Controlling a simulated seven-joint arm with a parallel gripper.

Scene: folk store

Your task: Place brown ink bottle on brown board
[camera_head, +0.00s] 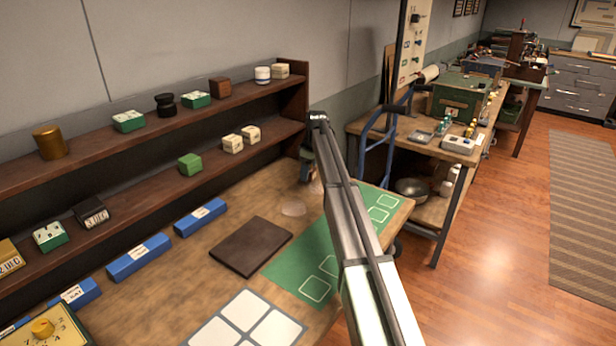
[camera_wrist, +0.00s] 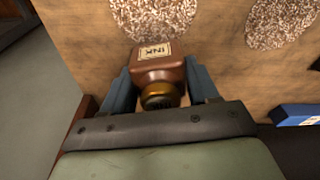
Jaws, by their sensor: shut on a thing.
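The brown ink bottle (camera_wrist: 160,72) shows in the wrist view, with a cream INK label and a dark gold cap. My gripper (camera_wrist: 158,84) is shut on it, with one blue finger on each side. In the head view my gripper (camera_head: 307,163) is at the far end of the bench, by the shelf's end, partly behind my arm; the bottle cannot be made out there. The brown board (camera_head: 250,246) lies flat and empty on the bench, nearer the camera than my gripper. Whether the bottle touches the bench is unclear.
A green mat (camera_head: 300,264) with white outlines lies right of the board. Blue blocks (camera_head: 200,217) line the shelf's foot. A white-squared tray (camera_head: 247,322) is in front. The two-tier shelf (camera_head: 150,207) holds small boxes. Round speckled patches (camera_wrist: 283,22) mark the bench.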

